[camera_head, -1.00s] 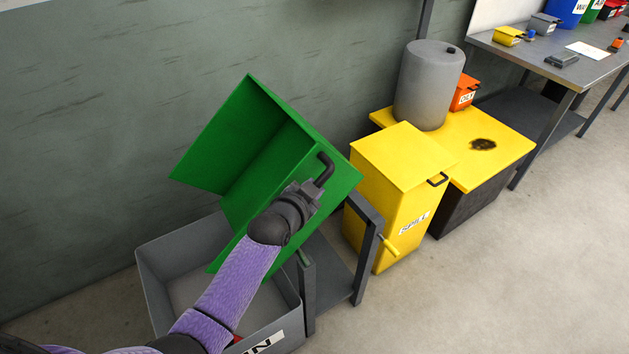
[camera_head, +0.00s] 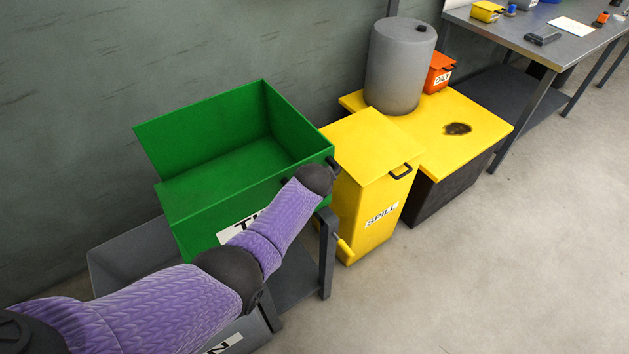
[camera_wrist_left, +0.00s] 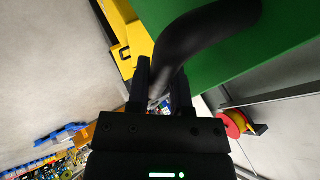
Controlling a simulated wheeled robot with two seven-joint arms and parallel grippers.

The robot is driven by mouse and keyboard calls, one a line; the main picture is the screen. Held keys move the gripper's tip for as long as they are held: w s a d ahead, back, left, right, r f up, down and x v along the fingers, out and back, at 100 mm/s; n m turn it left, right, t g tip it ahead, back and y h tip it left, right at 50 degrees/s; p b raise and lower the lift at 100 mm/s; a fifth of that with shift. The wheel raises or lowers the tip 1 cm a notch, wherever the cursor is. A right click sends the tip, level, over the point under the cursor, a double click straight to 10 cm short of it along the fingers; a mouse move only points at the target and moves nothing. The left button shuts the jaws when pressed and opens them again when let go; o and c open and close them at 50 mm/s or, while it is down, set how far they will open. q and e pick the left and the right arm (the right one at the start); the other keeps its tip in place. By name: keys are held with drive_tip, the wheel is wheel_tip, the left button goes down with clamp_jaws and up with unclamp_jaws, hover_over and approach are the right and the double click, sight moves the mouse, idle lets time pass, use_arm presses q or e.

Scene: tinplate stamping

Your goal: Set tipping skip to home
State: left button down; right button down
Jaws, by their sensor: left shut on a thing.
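The green tipping skip (camera_head: 190,207) stands close to level on its dark stand (camera_head: 327,255), open side up, in the head view. It is empty inside, and my left arm partly covers its front label. Its black bent handle shows at the right end of the skip (camera_head: 333,163) and fills the upper middle of the left wrist view (camera_wrist_left: 190,40). My left gripper (camera_wrist_left: 160,88) is shut on the handle; in the head view my wrist mostly hides it. My right gripper is not in view.
A grey bin (camera_head: 110,262) sits below and left of the skip. A yellow SPILL bin (camera_head: 375,190) stands close on the right, beside a yellow-topped bench (camera_head: 490,125) with a grey drum (camera_head: 400,65) and orange OILY box (camera_head: 440,72). Floor at right is clear.

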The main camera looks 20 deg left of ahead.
use_arm(q)
drive_tip(key=shift+d+f, duration=0.1)
idle(0.4)
drive_tip(key=c, duration=0.9)
unclamp_jaws()
drive_tip(key=o, duration=0.4)
drive_tip(key=shift+w+f, duration=0.15)
drive_tip(key=shift+w, duration=0.05)
drive_tip(key=shift+c, duration=0.2)
drive_tip(key=shift+s, duration=0.1)
drive_tip(key=p+v, duration=0.7)
drive_tip(key=v, duration=0.3)
drive_tip(key=shift+p, duration=0.4)
drive_tip(key=shift+d, duration=0.1)
